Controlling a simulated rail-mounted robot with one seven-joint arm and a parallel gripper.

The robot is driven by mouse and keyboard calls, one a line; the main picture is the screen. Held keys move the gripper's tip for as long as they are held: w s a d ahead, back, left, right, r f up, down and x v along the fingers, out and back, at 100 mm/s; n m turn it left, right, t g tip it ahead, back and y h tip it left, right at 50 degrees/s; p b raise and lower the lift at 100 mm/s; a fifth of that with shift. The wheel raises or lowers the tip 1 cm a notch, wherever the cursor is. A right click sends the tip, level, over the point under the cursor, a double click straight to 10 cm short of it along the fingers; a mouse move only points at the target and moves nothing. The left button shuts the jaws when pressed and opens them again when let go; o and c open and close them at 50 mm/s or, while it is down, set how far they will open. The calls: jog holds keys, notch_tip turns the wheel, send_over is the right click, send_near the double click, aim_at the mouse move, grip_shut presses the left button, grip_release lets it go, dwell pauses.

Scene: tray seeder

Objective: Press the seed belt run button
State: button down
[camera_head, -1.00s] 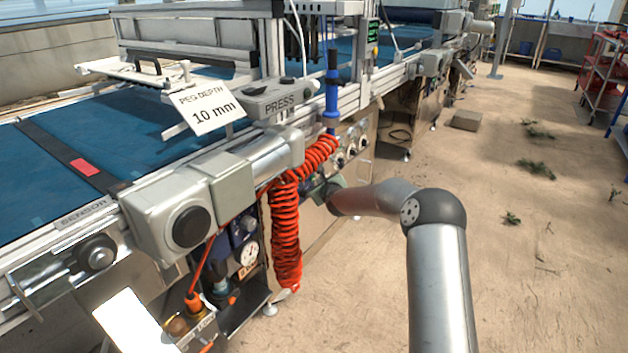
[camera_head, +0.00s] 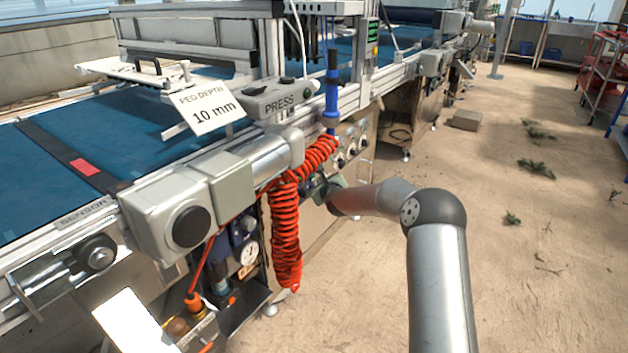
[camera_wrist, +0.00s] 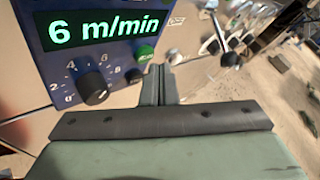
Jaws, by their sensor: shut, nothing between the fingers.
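In the wrist view a dark blue control panel (camera_wrist: 52,37) fills the upper left, with a green display reading 6 m/min. A green button (camera_wrist: 145,53) sits at the panel's right edge; its small lettering is hard to read. My gripper (camera_wrist: 160,70) is shut and empty, its fingertips close beside the green button, just right of and below it in the picture. I cannot tell whether they touch it. In the head view my gripper is mostly hidden behind the orange coiled hose, and the green button cannot be made out.
A black dial (camera_wrist: 94,88) and a small black button (camera_wrist: 135,75) are also on the panel. The orange coiled hose (camera_head: 285,235) hangs beside my wrist in the head view. The blue seed belt (camera_head: 40,195) runs along the machine. Open floor (camera_head: 540,270) lies right.

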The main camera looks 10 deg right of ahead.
jog(key=shift+a, duration=0.1)
dwell(0.5)
jog(key=shift+w+a, duration=0.25)
jog(key=shift+w, duration=0.05)
dwell(0.4)
jog(key=shift+s+d+b, duration=0.3)
jog(key=shift+b, duration=0.35)
jog(key=s+d+b, duration=0.3)
jog(key=s+d, duration=0.1)
jog(key=shift+d+b, duration=0.3)
jog(key=shift+d, duration=0.05)
